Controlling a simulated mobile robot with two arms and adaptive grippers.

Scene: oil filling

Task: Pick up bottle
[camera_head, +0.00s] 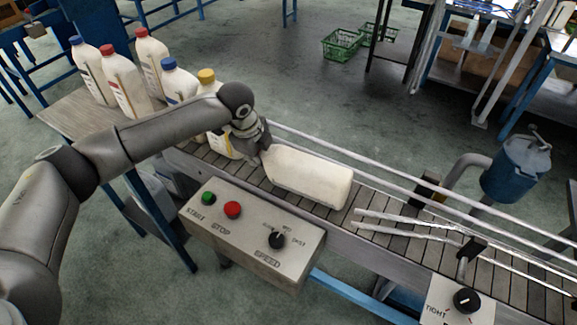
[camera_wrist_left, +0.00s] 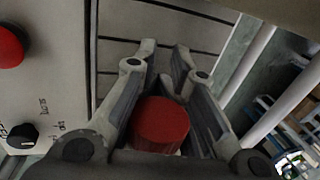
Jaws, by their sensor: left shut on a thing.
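A white bottle (camera_head: 308,178) lies on its side on or just above the conveyor in the head view; I cannot tell if it touches the slats. My left gripper (camera_head: 262,146) is at its upper-left end, shut on it. In the left wrist view, the bottle's red cap (camera_wrist_left: 160,122) sits between the fingers of my left gripper (camera_wrist_left: 166,52). The bottle's neck is hidden by the gripper, and its label is not visible. My right gripper is not in view.
Several capped bottles (camera_head: 125,85) stand upright at the upper left, one yellow-capped (camera_head: 207,76) behind my left arm. Metal rails (camera_head: 390,201) line the conveyor (camera_head: 390,241). A control box (camera_head: 255,235) with buttons stands in front. A blue container (camera_head: 515,170) is at right.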

